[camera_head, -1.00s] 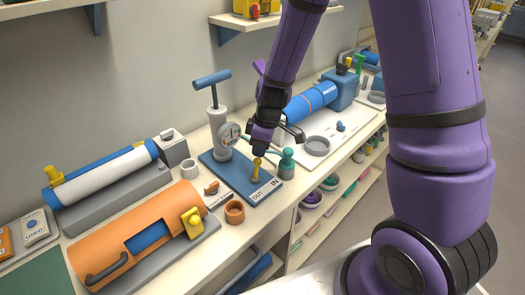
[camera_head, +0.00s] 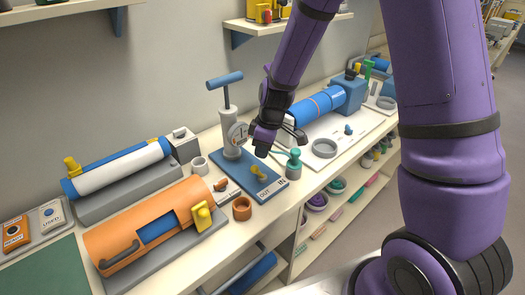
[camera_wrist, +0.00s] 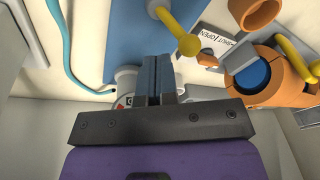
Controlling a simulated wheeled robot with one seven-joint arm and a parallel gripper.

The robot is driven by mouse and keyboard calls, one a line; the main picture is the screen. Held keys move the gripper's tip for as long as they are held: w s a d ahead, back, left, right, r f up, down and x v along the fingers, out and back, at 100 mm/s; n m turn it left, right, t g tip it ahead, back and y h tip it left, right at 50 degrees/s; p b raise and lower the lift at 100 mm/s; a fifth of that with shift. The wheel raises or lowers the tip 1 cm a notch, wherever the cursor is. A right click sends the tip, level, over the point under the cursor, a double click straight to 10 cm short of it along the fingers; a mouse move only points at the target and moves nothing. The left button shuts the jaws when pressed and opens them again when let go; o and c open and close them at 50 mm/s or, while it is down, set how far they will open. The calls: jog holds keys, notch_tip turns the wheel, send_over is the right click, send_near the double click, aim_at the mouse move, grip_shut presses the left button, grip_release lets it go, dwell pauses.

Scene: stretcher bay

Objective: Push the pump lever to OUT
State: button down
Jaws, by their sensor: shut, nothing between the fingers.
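The pump (camera_head: 231,135) stands on a blue base plate (camera_head: 222,163), with a blue T-handle on top and a round gauge on its side. Its yellow lever (camera_head: 258,173) leans to the left, toward the OUT side of the white OUT/IN label (camera_head: 273,188). The yellow knob (camera_wrist: 189,45) also shows in the wrist view. My gripper (camera_head: 263,151) is above the plate, just behind and above the lever. In the wrist view its fingers (camera_wrist: 158,62) are shut together and empty, apart from the knob.
An orange cylinder (camera_head: 185,195) with a window lies at the left, and a small orange cup (camera_head: 242,208) stands in front of the plate. A green bulb (camera_head: 293,165) with a teal hose is close at the right. A blue cylinder (camera_head: 318,104) lies behind it.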

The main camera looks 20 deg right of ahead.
jog(key=shift+r, duration=0.7)
